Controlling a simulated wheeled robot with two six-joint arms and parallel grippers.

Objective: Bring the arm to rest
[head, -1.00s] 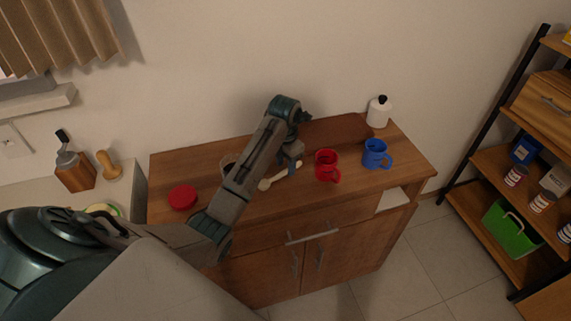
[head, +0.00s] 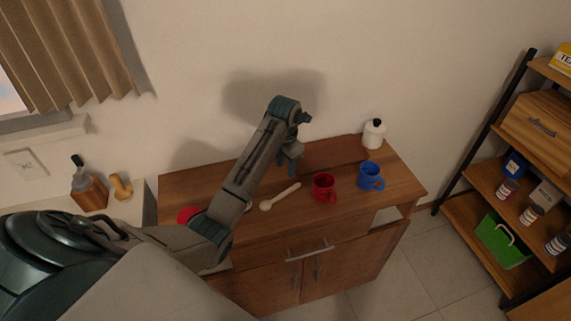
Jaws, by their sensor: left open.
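My left gripper (head: 291,164) hangs at the end of my left arm, which comes in from the left and bends over the wooden cabinet. It points down above the cabinet top (head: 205,181), apart from the mugs and spoon, and holds nothing that I can see. The jaws are small in this view. A pale spoon (head: 281,196) lies on the top below the gripper. A red mug (head: 324,188) and a blue mug (head: 370,176) stand to its right. A red round object (head: 188,214) is partly hidden behind my arm. My right gripper is not in view.
A white bottle with a black cap (head: 373,135) stands at the cabinet's back right. A counter at left holds a bottle in a wooden block (head: 89,193) and a wooden tool (head: 121,186). A shelf at right holds jars and a green container (head: 502,241).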

